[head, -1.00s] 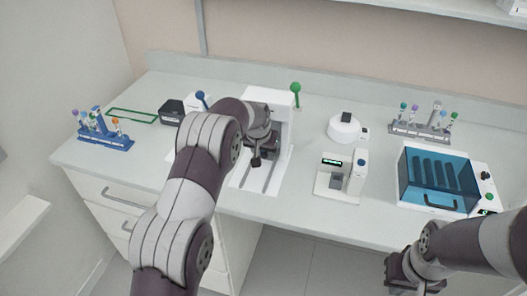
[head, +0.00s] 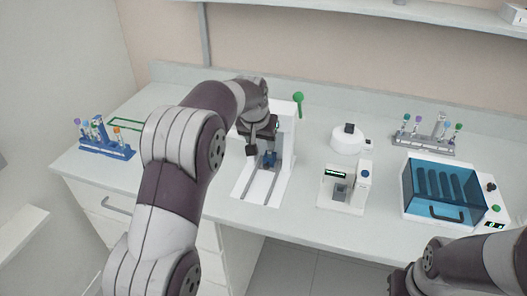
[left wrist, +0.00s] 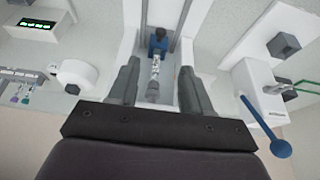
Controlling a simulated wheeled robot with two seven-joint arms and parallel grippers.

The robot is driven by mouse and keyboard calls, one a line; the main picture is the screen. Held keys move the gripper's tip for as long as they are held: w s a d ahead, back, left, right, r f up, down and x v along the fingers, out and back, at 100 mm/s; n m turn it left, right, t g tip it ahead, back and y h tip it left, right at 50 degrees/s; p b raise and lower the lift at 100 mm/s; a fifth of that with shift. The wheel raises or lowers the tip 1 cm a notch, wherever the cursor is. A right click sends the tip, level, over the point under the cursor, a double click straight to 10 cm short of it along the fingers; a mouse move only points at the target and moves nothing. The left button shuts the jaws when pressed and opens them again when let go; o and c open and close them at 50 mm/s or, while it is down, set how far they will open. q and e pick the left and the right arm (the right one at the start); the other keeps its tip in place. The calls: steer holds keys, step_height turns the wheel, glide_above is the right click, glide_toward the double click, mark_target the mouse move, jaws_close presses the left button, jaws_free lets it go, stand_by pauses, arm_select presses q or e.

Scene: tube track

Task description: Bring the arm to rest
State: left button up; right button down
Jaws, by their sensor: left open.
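My left gripper (head: 260,141) is over the white slide device (head: 247,190) with the green-knobbed lever. In the left wrist view its two fingers (left wrist: 157,92) stand apart, open. A small tube (left wrist: 155,68) with a pale label shows between the fingers, apart from both.
A blue tube rack (head: 107,150) stands at the left and a grey rack (head: 425,140) at the back right. A round white device (head: 346,140), a small white reader (head: 345,190) and a blue-lidded box (head: 442,188) stand on the right. The counter's front strip is clear.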

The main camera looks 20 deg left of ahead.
arm_select(q)
steer(key=shift+s+r, duration=0.1)
steer(key=shift+r, duration=0.1)
steer(key=s+f, duration=0.2)
steer(key=s, duration=0.2)
steer(key=s+f+g, duration=0.1)
steer(key=s+f, duration=0.2)
steer(key=s, duration=0.1)
steer(key=s+f+g, duration=0.1)
steer(key=s+f, duration=0.1)
steer(key=s, duration=0.2)
steer(key=shift+s+f, duration=0.35)
steer(key=s+g, duration=0.1)
steer(key=s, duration=1.7)
steer(key=shift+s+d+f+p, duration=0.2)
steer(key=shift+s+f+p, duration=0.05)
steer(key=shift+f+p, duration=0.05)
